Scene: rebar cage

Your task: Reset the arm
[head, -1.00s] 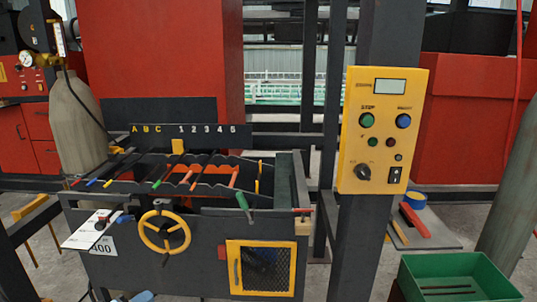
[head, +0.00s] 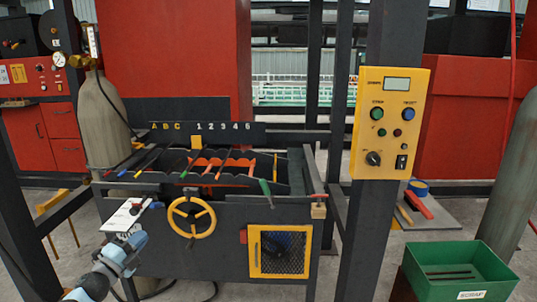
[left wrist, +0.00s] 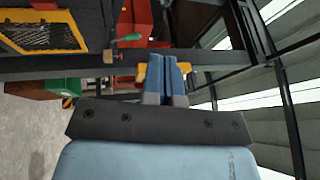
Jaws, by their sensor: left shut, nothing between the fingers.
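My left arm enters at the lower left of the head view, blue-grey and dark. Its gripper (head: 130,241) is in front of the left end of the dark bench, just below a white plate (head: 128,216). In the left wrist view the two blue fingers of the left gripper (left wrist: 167,72) are together, with nothing between them. My right gripper is in neither view.
The dark bench carries a yellow handwheel (head: 192,217), coloured rods in notched racks and a yellow mesh door (head: 280,252). A yellow control box (head: 390,122) is on a post. A green bin (head: 460,271) stands at the lower right.

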